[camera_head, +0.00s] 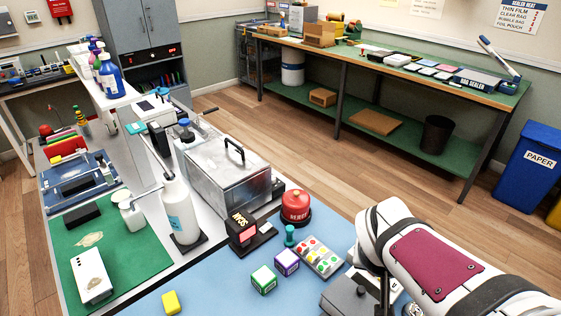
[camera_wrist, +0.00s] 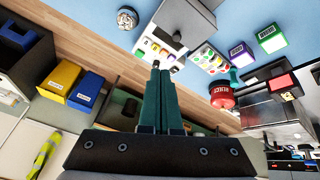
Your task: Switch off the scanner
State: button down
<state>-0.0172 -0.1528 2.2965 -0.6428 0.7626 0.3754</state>
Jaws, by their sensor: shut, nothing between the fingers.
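I cannot tell for sure which device is the scanner. A black unit with a lit red display (camera_head: 244,233) stands on the blue mat, its lettering hard to read. A grey box (camera_head: 350,298) with a dark lever is at the mat's right, partly hidden by my arm; it also shows at the top of the wrist view (camera_wrist: 185,20). A white strip of coloured buttons (camera_wrist: 158,50) lies beside it. My gripper (camera_wrist: 160,68) is shut and empty, its dark green fingers together, tips appearing close to this strip; contact cannot be told.
A red dome button (camera_head: 295,207), a teal peg (camera_head: 290,236), a tray of coloured dots (camera_head: 318,256) and white-topped cubes (camera_head: 264,279) stand close by. A metal tank (camera_head: 225,172) stands behind. A yellow block (camera_head: 170,302) lies at the front; the mat around it is clear.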

jog(key=w+a+f+n+t+y, duration=0.1)
jog(key=w+a+n+t+y, duration=0.2)
jog(key=w, duration=0.7)
jog(key=w+a+f+n+t, duration=0.2)
jog(key=w+a+n, duration=0.25)
jog(key=w, duration=0.55)
jog(key=w+a+f+n+g+y, duration=0.2)
jog(key=a+f+n+y, duration=0.3)
jog(key=a, duration=0.5)
notch_tip(320, 180, down, 2)
jog(key=shift+a+f+y, duration=0.1)
jog(key=shift+a+y, duration=0.1)
jog(key=shift+y, duration=0.1)
send_near(266, 223)
jog(key=w+a, duration=0.2)
jog(key=shift+w+a, duration=0.35)
jog(key=f, duration=0.3)
jog(key=shift+w+f, duration=0.1)
jog(key=shift+w, duration=0.2)
jog(key=shift+d+f, duration=0.1)
jog(key=shift+f, duration=0.25)
